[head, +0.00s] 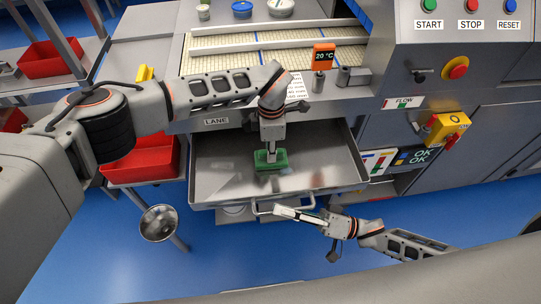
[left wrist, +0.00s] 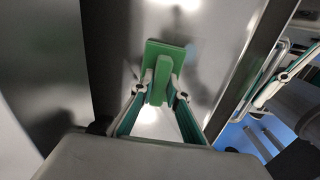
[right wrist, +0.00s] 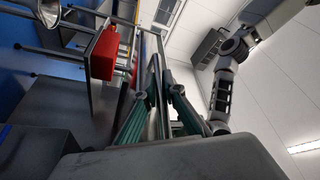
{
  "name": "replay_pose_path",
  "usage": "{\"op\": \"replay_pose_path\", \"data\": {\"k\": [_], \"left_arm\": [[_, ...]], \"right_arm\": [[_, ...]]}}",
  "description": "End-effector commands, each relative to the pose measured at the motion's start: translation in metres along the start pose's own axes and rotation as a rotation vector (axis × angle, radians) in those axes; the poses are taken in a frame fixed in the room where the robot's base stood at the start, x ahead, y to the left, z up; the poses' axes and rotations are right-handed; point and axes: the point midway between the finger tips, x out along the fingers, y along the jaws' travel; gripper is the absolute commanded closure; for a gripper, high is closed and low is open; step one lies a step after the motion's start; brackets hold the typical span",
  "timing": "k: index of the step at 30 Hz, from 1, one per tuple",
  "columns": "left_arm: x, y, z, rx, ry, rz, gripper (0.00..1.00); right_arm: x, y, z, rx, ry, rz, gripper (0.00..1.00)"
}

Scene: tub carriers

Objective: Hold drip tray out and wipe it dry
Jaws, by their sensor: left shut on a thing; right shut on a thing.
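The drip tray (head: 222,178) is a grey metal tray pulled out below the machine's front, under the LANE label. Its floor looks shiny. My right gripper (head: 283,211) is shut on the handle (head: 256,208) at the tray's front edge; fingers also show in the right wrist view (right wrist: 158,88). My left gripper (head: 270,152) is over the tray, shut on the grip of a green wiper block (head: 263,163). In the left wrist view the wiper's flat green head (left wrist: 165,52) lies against the tray floor or just over it; exact contact cannot be told.
A red bin (head: 145,165) stands left of the tray. A round metal bowl on a stand (head: 159,222) is at front left. The machine's control panel (head: 455,30) and a yellow switch box (head: 447,127) are at right. Blue floor (head: 90,260) is clear in front.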

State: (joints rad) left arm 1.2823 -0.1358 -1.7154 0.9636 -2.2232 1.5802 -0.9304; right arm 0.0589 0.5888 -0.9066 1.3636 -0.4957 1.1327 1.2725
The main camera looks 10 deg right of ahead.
Motion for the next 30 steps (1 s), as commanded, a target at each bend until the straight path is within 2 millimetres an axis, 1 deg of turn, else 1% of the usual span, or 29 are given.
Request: {"op": "replay_pose_path", "data": {"k": [1,8,21,30], "left_arm": [[0.001,-0.002,0.007,0.003,-0.001,-0.001,1.0],[0.001,-0.001,0.026,0.004,-0.002,0.0,1.0],[0.0,-0.038,0.025,0.005,-0.001,-0.002,1.0],[0.0,-0.013,0.024,-0.001,-0.001,-0.001,1.0]], "right_arm": [[0.0,0.0,0.002,0.002,-0.002,-0.001,1.0],[0.0,0.0,0.002,0.002,-0.002,-0.001,1.0],[0.0,0.0,0.001,0.001,-0.002,0.0,1.0],[0.0,0.0,0.001,0.001,-0.002,0.0,1.0]]}}
